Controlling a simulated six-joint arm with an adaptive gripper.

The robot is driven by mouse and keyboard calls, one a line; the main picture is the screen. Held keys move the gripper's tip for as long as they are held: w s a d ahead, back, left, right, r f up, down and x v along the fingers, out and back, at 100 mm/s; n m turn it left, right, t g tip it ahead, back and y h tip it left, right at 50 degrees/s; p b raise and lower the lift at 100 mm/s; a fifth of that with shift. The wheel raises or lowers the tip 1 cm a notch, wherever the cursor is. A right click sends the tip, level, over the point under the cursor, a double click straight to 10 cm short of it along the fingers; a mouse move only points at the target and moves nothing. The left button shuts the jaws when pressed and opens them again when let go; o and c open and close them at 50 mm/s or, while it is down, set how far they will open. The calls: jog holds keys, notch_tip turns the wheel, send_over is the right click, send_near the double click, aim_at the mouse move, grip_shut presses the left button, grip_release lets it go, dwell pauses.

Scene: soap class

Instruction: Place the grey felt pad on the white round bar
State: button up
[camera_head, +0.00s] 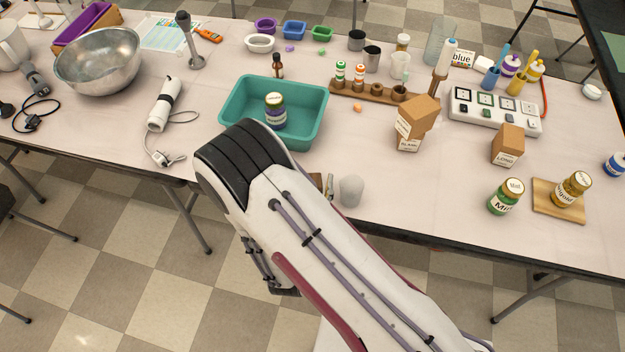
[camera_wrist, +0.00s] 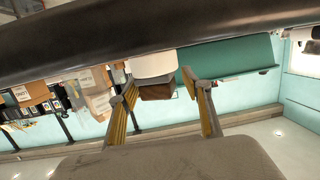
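My gripper (camera_wrist: 160,108) is open in the wrist view, its two yellowish-lined fingers apart. Just beyond them are a whitish round-sided thing (camera_wrist: 154,62) and a brown block (camera_wrist: 157,91); I cannot tell that either is touched. In the camera_head view my arm hides most of the gripper. A pale grey-white, round-topped thing (camera_head: 351,191) stands at the table's front edge, right of my arm. It may be the white round bar, but I cannot be sure. I cannot make out the grey felt pad in either view; it may be hidden behind my arm.
A teal tub (camera_head: 312,120) holding a jar lies behind my arm. Brown boxes (camera_head: 416,118), a wooden rack (camera_head: 385,94) and a white switch panel (camera_head: 495,110) stand to the right. A green jar (camera_head: 505,197) and wooden board (camera_head: 545,207) are at front right. Table between them is partly clear.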

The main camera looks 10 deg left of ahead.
jog(key=shift+r, duration=0.15)
dwell(0.3)
jog(key=v, duration=1.2)
dwell(0.3)
jog(key=shift+w, duration=0.1)
dwell(0.9)
